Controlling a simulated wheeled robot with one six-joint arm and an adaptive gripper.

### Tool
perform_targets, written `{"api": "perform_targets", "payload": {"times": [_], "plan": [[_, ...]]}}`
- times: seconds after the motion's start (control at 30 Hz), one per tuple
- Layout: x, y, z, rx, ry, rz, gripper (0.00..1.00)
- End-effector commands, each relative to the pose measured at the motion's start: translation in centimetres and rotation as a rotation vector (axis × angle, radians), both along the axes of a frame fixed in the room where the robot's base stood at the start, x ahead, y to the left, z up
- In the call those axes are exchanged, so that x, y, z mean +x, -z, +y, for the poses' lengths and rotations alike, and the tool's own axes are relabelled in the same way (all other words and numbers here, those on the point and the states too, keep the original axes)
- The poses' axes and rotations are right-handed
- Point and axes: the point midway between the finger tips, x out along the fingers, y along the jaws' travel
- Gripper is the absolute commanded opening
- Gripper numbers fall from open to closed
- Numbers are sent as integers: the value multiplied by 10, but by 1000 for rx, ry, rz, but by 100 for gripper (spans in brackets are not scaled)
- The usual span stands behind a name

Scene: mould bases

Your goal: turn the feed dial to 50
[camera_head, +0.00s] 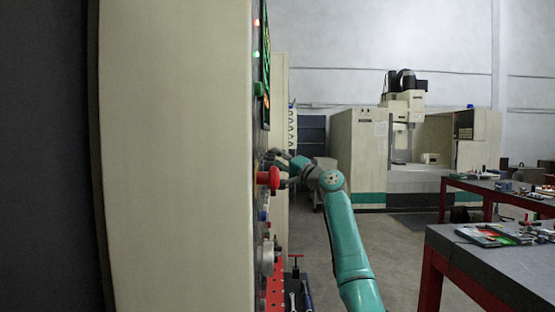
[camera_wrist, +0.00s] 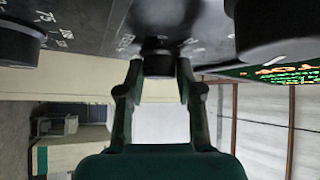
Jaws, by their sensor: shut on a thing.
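A black dial (camera_wrist: 158,62) stands out from the dark control panel (camera_wrist: 100,18) in the wrist view, with white scale marks around it too skewed to read. My gripper (camera_wrist: 159,68) is shut on this dial, one finger on each side. In the head view my gripper (camera_head: 284,161) reaches the panel's edge-on face just above a red mushroom button (camera_head: 268,178). The dial's pointer and setting cannot be made out.
A second black knob (camera_wrist: 15,45) with white numbers is at left in the wrist view, and a larger one (camera_wrist: 275,28) is close at right, beside a lit screen (camera_wrist: 295,74). The cream machine cabinet (camera_head: 180,160) fills the head view's left. Worktables (camera_head: 470,247) stand at right.

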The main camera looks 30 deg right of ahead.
Motion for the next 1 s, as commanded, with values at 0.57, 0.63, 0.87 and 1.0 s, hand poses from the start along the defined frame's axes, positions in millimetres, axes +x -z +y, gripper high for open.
{"api": "perform_targets", "payload": {"times": [0.57, 0.63, 0.87, 1.0], "plan": [[3, 5, -2, -210, -1, -315, 0], [3, 5, -2, -232, -1, -345, 0], [4, 6, -2, -283, -1, -419, 0], [4, 7, -2, -302, -1, -444, 0]]}}
